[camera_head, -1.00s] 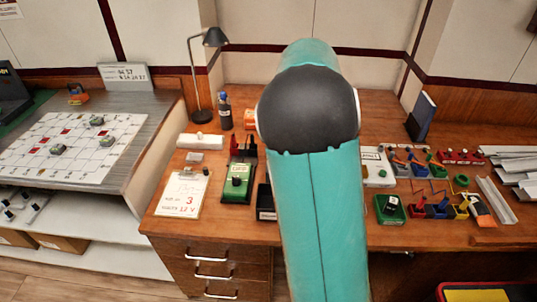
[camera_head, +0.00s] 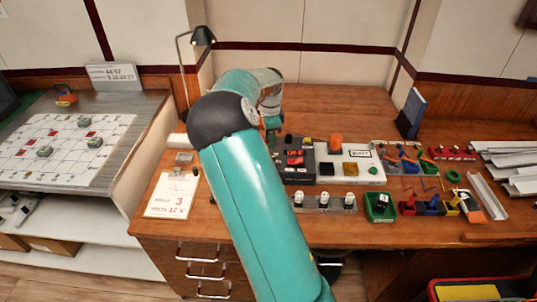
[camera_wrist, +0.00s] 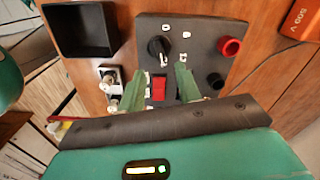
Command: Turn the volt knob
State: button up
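In the wrist view, a round black knob (camera_wrist: 158,47) stands on a dark panel (camera_wrist: 203,33). Small white marks lie around it; I take this for the volt knob. Its exact setting cannot be read. A red rocker switch (camera_wrist: 159,88) lies below the knob. My gripper (camera_wrist: 162,70) is open and empty. Its two green fingers point at the panel, tips apart, on either side of the area just below the knob. Contact cannot be told.
Red (camera_wrist: 229,46) and black (camera_wrist: 215,81) terminals stand right of the knob. A black open tray (camera_wrist: 82,30) is at the upper left. In the head view, a clipboard (camera_head: 172,195) lies on the desk, with a black box (camera_head: 297,176) and white box (camera_head: 350,172) to its right.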

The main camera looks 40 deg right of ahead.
notch_tip(320, 180, down, 8)
dwell(0.4)
grip_shut()
